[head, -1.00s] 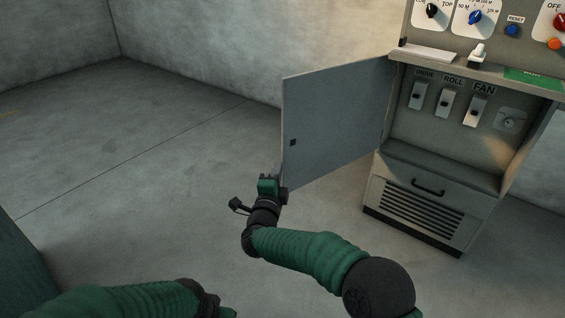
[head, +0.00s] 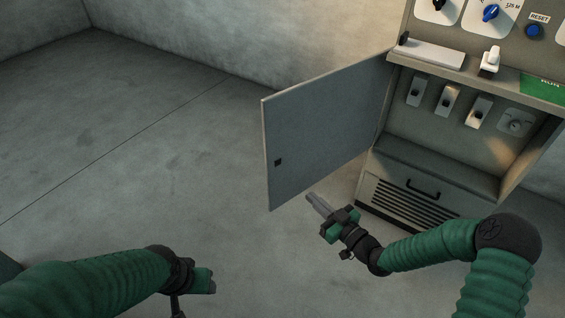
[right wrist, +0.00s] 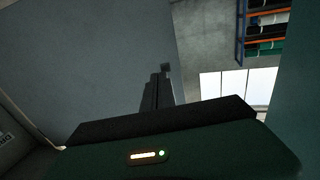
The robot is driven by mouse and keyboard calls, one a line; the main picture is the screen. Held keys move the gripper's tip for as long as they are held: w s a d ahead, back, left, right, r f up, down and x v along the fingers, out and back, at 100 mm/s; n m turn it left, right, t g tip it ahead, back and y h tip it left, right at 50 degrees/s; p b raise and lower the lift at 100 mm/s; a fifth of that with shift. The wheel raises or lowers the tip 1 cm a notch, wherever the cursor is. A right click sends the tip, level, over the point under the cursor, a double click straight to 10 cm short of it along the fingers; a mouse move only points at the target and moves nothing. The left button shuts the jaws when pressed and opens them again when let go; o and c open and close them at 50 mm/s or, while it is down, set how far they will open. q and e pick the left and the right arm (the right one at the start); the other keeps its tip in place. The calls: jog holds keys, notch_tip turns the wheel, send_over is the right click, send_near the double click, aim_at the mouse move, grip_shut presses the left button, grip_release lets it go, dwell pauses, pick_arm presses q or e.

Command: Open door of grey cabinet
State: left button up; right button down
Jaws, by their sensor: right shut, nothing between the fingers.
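The grey cabinet (head: 440,150) stands at the right in the head view. Its door (head: 325,135) is swung wide open to the left, showing the inside with several switches. The door's inner face fills the upper left of the right wrist view (right wrist: 90,60). My right gripper (head: 312,199) is shut and empty, just below the door's lower edge in the head view; I cannot tell if it touches the door. Its fingers also show in the right wrist view (right wrist: 155,92). My left gripper (head: 205,281) is at the lower left, away from the cabinet; its fingers are not clear.
A drawer front with a black handle (head: 423,190) and a vent grille sits below the open compartment. The concrete floor (head: 150,150) at the left is clear. A shelf rack (right wrist: 262,25) shows in the right wrist view.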

aim_at(280, 168)
jog(key=b+x, duration=0.3)
jog(key=x, duration=0.9)
jog(key=shift+w+a+f+b, duration=0.2)
jog(key=shift+w+b, duration=0.1)
jog(key=shift+w+a+r, duration=0.1)
jog(key=shift+w+a, duration=0.1)
jog(key=shift+w, duration=0.05)
jog(key=w+a+m+t+h+b, duration=0.2)
jog(key=w+a+h+b, duration=0.1)
jog(key=w+a, duration=0.4)
jog(key=w+b, duration=0.1)
jog(key=w, duration=0.2)
jog(key=shift+w+a+m+h, duration=0.2)
jog(key=shift+w+m+h, duration=0.15)
jog(key=shift+m+h, duration=0.05)
